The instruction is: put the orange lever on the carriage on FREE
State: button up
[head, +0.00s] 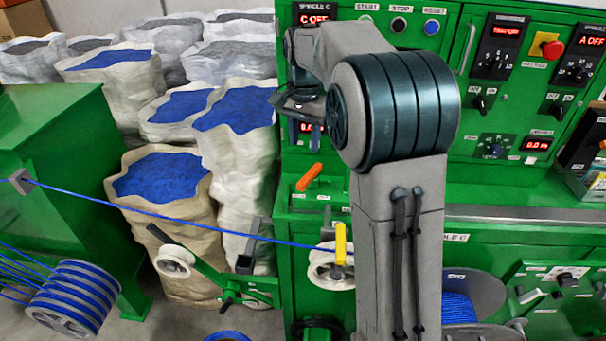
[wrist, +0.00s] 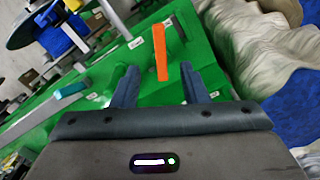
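The orange lever (head: 309,177) stands tilted to the upper right on the green carriage top (head: 330,198), left of my arm in the head view. In the wrist view the orange lever (wrist: 160,52) lies between and just beyond my fingertips, with small white labels near it on the green surface. The label text is too small to read. My gripper (wrist: 158,78) is open, with a finger on each side of the lever's lower end and no clear contact. In the head view my gripper (head: 308,122) is above the lever, partly hidden by my arm.
A yellow lever (head: 340,244) and a taut blue cable (head: 180,215) are below the carriage top. White sacks (head: 232,130) of blue material stand to the left. The green control panel (head: 470,120) rises behind my arm.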

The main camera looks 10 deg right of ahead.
aim_at(304, 179)
notch_tip(304, 179, down, 11)
jog(key=shift+f+p, duration=0.15)
jog(key=shift+p, duration=0.6)
grip_shut()
